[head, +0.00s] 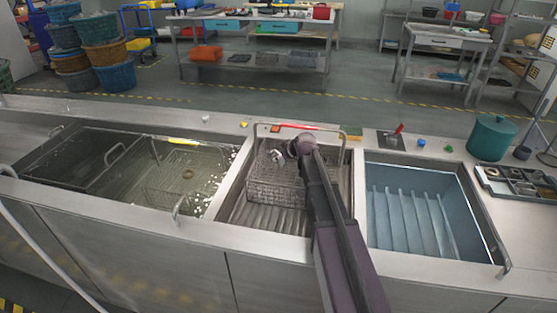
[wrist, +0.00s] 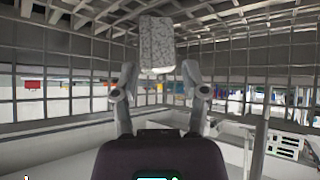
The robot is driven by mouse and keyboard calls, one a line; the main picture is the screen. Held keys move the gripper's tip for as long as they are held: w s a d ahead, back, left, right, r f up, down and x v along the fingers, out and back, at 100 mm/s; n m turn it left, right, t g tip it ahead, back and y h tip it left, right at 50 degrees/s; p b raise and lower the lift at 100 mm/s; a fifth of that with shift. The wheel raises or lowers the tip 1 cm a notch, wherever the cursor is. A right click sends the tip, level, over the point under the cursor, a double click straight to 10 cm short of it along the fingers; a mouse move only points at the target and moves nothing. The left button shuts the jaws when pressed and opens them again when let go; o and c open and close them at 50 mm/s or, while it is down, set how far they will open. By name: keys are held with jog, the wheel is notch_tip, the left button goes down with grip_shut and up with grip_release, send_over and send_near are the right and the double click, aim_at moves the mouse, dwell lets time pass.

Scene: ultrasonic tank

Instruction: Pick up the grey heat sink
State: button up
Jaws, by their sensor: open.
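In the wrist view, a grey speckled block with a pale lower edge (wrist: 157,38), which looks like the heat sink, shows just beyond and between my fingertips. My gripper (wrist: 160,70) is open, one finger to each side of the block; I cannot tell whether either touches it. In the head view, my gripper (head: 276,156) is low over the wire basket (head: 262,192) in the middle tank. The heat sink cannot be made out clearly there, as my gripper and arm cover part of the basket.
The basket's wire walls and raised handle (head: 262,127) surround my gripper closely. The left tank (head: 225,190) holds liquid and another basket. The right blue tank (head: 410,215) looks empty. A teal pot (head: 491,138) and a compartment tray (head: 520,185) stand at the right.

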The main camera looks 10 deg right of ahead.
jog(key=shift+w+a, duration=0.3)
jog(key=shift+w, duration=0.45)
jog(key=shift+w+a+f+b, duration=0.15)
jog(key=shift+w+f+b, duration=0.1)
jog(key=shift+f+b, duration=0.25)
grip_shut()
